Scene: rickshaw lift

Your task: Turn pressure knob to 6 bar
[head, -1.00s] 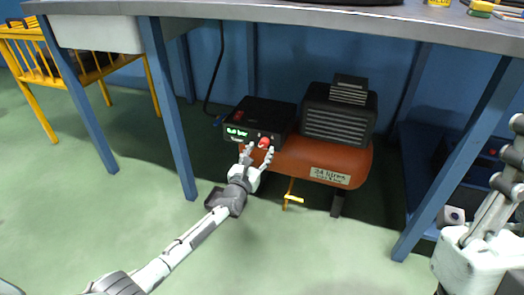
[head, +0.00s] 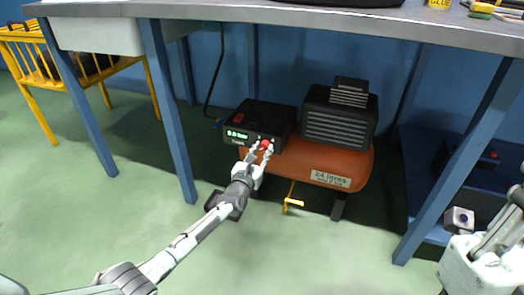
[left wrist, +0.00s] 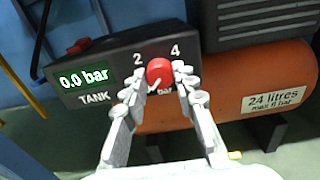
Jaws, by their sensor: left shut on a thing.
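The red pressure knob (left wrist: 159,72) sits on the front of a black control box (head: 258,117), between the marks 2 and 4 in the left wrist view. The box's green display (left wrist: 84,77) reads 0.0 bar, with TANK below it. My left gripper (head: 264,150) reaches in from the lower left, its fingers on both sides of the knob and shut on it. The fingers also show in the left wrist view (left wrist: 160,86), where they hide the lower part of the dial. My right gripper is not clearly in view; only pale parts of my right arm show at the right edge.
The box stands by an orange compressor tank (head: 355,163) labelled 24 litres, with a black motor housing (head: 340,118) on top. A workbench (head: 300,14) hangs over them, with blue legs (head: 168,110) either side. A yellow-handled valve (head: 293,203) hangs below the tank.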

